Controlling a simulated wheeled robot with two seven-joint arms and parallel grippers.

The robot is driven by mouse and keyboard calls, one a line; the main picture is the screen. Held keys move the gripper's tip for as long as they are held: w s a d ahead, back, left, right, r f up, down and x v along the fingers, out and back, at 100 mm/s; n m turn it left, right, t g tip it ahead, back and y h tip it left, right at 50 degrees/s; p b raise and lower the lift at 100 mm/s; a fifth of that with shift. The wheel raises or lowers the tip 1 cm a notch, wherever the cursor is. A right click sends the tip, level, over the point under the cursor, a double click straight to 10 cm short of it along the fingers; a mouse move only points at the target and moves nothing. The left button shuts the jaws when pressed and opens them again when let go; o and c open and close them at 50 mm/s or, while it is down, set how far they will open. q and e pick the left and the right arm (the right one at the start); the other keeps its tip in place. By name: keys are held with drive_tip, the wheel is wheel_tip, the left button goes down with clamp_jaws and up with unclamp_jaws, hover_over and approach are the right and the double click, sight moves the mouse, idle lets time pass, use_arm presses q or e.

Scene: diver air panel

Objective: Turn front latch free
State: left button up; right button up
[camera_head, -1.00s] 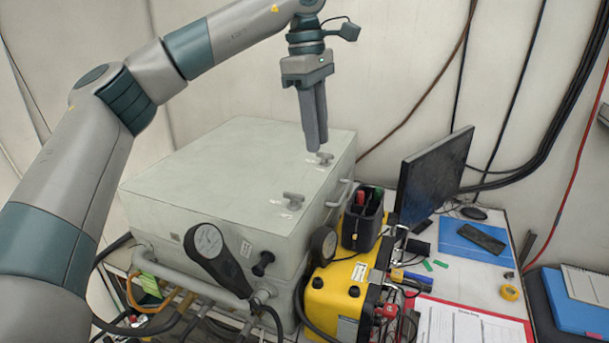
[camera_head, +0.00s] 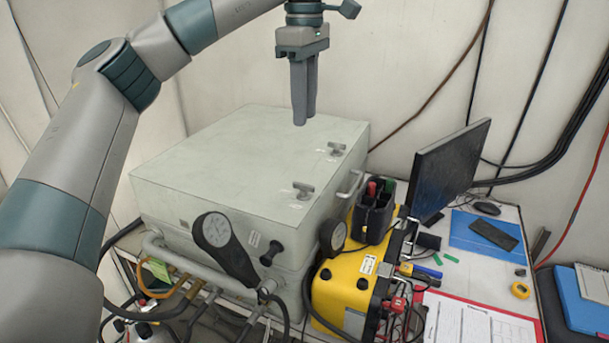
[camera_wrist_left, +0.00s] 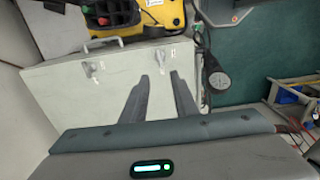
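The pale grey case lid (camera_head: 230,150) carries two small grey T-shaped latches near its right edge. The front latch (camera_head: 303,190) is the nearer one; the rear latch (camera_head: 336,148) is farther back. In the left wrist view, the front latch (camera_wrist_left: 162,58) shows just beyond the fingertips, and the rear latch (camera_wrist_left: 91,68) is to its left. My left gripper (camera_head: 304,121) points down over the lid, behind and left of the rear latch in the head view. In the wrist view its fingers (camera_wrist_left: 158,75) are apart with nothing between them. My right gripper is out of view.
A round black gauge (camera_head: 215,230) stands at the case's front. A yellow box (camera_head: 340,290) with a black holder (camera_head: 373,212) sits right of the case, close to a side handle (camera_head: 350,183). A monitor (camera_head: 445,170) stands behind it. The lid's left part is clear.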

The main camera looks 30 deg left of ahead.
sight(304, 184)
use_arm(q)
wheel_tip(304, 184, down, 16)
drive_tip(key=p, duration=0.5)
drive_tip(key=shift+c, duration=0.7)
clamp_jaws()
